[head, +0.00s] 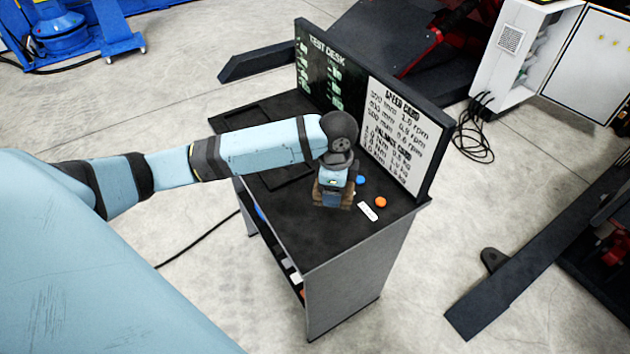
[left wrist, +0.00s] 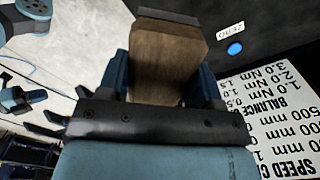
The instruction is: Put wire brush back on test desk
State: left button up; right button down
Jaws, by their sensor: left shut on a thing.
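The wire brush shows as a brown wooden block (left wrist: 168,62) in the left wrist view, between the fingers of my left gripper (left wrist: 165,88). The gripper is shut on it. In the head view my left gripper (head: 334,188) points down over the right part of the dark top of the test desk (head: 290,228). Brown edges of the brush (head: 347,200) show beside the gripper. The brush's underside is hidden, so I cannot tell whether it touches the desk top. My right gripper is not in view.
A blue button (head: 361,180), an orange button (head: 381,202) and a white label (head: 367,211) are close right of the gripper. The upright panel (head: 395,135) stands behind. The desk's front right top is clear. Recessed trays (head: 285,172) lie left, partly under my arm.

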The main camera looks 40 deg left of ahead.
pick_arm(q)
jog(key=w+a+r+m+b, duration=0.2)
jog(key=w+r+m, duration=0.15)
jog(key=m, duration=0.45)
jog(key=m+p, duration=0.1)
jog(key=m, duration=0.1)
send_over(331, 222)
notch_tip(331, 222, down, 14)
jog(key=shift+f, duration=0.25)
jog(key=shift+f+p, duration=0.35)
jog(key=shift+f, duration=1.9)
jog(key=shift+f, duration=0.15)
jog(key=o, duration=1)
jog(key=shift+c, duration=0.2)
